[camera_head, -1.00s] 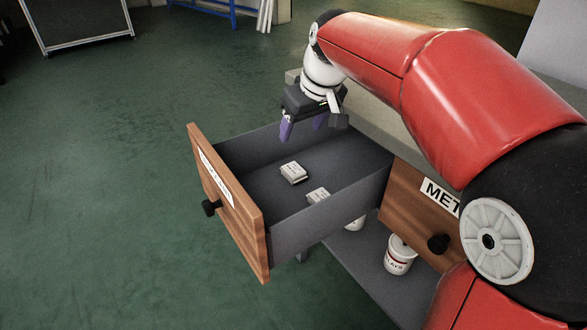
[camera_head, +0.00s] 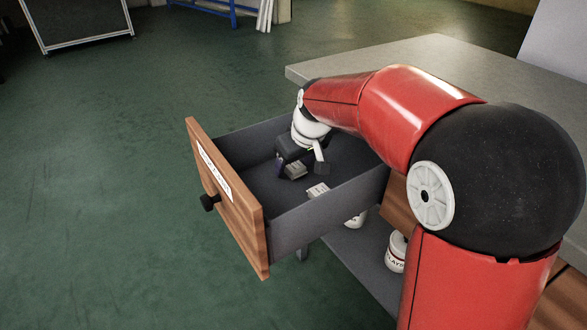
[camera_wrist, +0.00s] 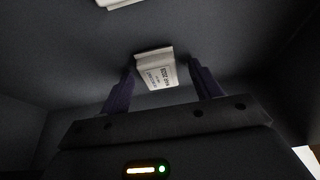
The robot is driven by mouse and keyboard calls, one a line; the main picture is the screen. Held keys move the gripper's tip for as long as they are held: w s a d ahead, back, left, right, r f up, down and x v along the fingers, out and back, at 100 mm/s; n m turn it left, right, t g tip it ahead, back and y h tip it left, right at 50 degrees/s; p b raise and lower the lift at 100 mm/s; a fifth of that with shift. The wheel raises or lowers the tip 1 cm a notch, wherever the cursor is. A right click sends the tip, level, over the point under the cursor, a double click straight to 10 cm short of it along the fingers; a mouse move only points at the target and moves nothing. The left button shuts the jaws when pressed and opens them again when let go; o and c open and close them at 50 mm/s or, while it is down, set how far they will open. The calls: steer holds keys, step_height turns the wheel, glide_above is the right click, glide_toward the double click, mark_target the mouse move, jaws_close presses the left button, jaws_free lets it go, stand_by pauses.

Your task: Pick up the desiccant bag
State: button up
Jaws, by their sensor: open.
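Two small white packets with printed labels lie on the floor of the open drawer (camera_head: 240,146). One desiccant bag (camera_head: 295,170) lies right at my gripper (camera_head: 287,172), which is down inside the drawer. In the wrist view the same bag (camera_wrist: 155,70) shows between the two purple fingers of my gripper (camera_wrist: 162,85), with a gap on each side. The fingers are open and apart from the bag. The other bag (camera_head: 318,191) lies nearer the drawer's near side wall, and part of a white packet (camera_wrist: 120,3) shows at the wrist view's top edge.
The drawer's side walls and wooden front (camera_head: 228,200) with a black knob (camera_head: 209,202) surround my gripper. A grey tabletop (camera_head: 430,75) is behind my arm. White tubs (camera_head: 397,252) stand on a lower shelf. The floor at left is clear.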

mark_target(295, 166)
steer(key=c, duration=1.1)
steer(key=shift+r, duration=0.1)
step_height(295, 166, up, 20)
steer(key=p, duration=0.3)
